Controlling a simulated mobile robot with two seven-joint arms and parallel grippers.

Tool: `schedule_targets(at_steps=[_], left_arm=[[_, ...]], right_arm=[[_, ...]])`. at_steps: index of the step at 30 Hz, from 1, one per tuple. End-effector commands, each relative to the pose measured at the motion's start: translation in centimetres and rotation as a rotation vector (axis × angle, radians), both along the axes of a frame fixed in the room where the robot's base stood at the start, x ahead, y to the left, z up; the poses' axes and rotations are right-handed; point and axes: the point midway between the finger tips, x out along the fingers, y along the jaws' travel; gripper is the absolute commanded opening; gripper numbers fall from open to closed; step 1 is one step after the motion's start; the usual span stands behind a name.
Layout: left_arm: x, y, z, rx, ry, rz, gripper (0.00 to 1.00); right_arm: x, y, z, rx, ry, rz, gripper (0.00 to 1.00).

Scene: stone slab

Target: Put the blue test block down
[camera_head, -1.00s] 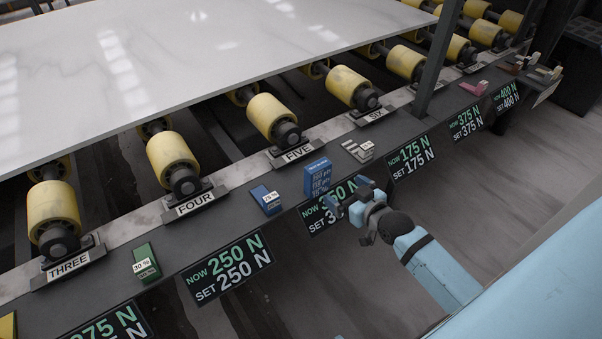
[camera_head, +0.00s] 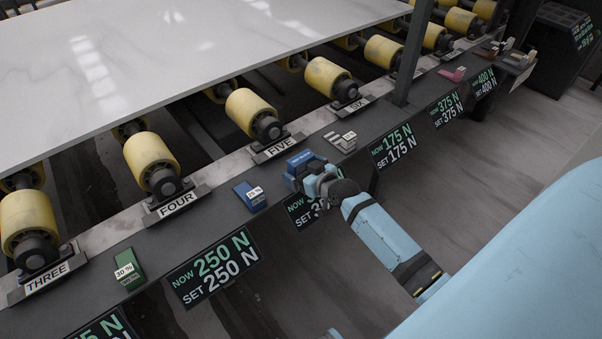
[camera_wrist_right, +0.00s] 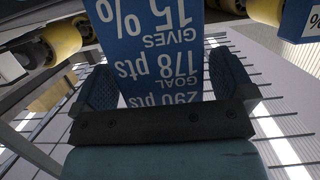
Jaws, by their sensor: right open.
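The blue test block (camera_head: 299,160), with white print on it, is on the dark ledge in front of the FIVE label. My right gripper (camera_head: 309,179) is at its near side and partly hides it in the head view. In the right wrist view the block (camera_wrist_right: 158,50) fills the space between the two finger pads of my open right gripper (camera_wrist_right: 163,82). Its printed face shows "GIVES 15%" and "GOAL 178 pts" upside down. Whether either pad touches it I cannot tell. My left gripper is not in view.
A smaller blue block (camera_head: 251,196) and a green block (camera_head: 129,269) lie on the ledge (camera_head: 215,228) to the left. Yellow rollers (camera_head: 253,112) and the pale slab (camera_head: 190,55) are behind. Force signs (camera_head: 213,267) hang along the front edge.

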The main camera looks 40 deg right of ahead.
Motion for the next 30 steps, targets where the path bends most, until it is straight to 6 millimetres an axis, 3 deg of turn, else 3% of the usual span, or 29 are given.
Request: schedule_targets(at_steps=[3, 10, 18, 20, 30], left_arm=[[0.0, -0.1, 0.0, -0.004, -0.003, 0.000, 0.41], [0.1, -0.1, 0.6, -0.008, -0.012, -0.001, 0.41], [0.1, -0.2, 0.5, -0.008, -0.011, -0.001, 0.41], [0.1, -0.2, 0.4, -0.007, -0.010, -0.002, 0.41], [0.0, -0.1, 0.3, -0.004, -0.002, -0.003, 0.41]], right_arm=[[1.0, 0.1, -0.3, 0.000, 0.000, -0.001, 1.00], [1.1, 0.1, -0.4, -0.001, 0.001, -0.001, 1.00], [1.1, 0.1, -0.3, -0.001, 0.000, -0.001, 0.41], [1.1, 0.0, -0.2, -0.001, -0.002, -0.001, 0.35], [1.1, 0.0, 0.8, 0.000, -0.005, -0.001, 0.35]])
